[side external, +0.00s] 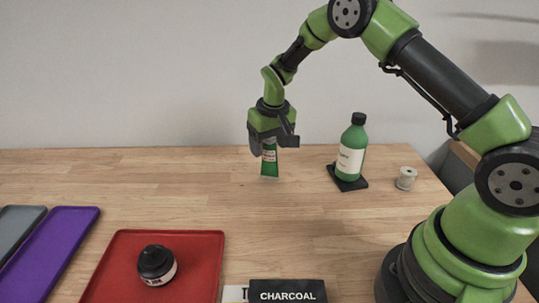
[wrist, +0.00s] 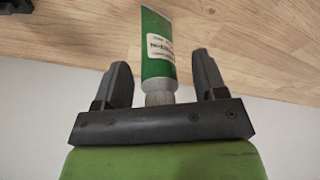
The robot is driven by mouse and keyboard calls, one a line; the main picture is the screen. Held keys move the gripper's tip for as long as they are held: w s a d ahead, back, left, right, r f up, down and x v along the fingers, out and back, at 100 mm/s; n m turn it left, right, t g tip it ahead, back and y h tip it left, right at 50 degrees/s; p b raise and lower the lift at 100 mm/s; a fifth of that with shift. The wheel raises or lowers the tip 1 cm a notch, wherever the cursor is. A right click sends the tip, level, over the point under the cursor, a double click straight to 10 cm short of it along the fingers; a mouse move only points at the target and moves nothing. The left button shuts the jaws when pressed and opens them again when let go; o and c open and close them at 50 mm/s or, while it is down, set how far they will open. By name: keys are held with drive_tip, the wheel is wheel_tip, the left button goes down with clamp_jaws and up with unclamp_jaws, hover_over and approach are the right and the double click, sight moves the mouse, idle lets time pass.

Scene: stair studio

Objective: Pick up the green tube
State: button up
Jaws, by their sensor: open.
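The green tube (side external: 270,162) has a white label and a grey cap. In the side view it is upright, cap end up, directly under my gripper (side external: 270,143) over the back middle of the wooden table. I cannot tell whether its lower end touches the table. In the wrist view the tube (wrist: 157,50) lies between the two fingers of my gripper (wrist: 162,75), with its cap close to the palm. The fingers are open, with a visible gap on each side of the tube. In the side view the gripper hides the cap.
A green bottle (side external: 351,150) stands on a black coaster (side external: 338,182) right of the tube, with a small spool (side external: 406,178) beyond it. In front are a red tray (side external: 205,262) holding a black jar (side external: 156,264), a purple tray (side external: 50,250), and a charcoal box (side external: 287,290). The table's middle is clear.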

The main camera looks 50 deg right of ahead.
drive_tip(key=shift+c, duration=0.2)
drive_tip(key=c, duration=1)
drive_tip(key=shift+r, duration=0.1)
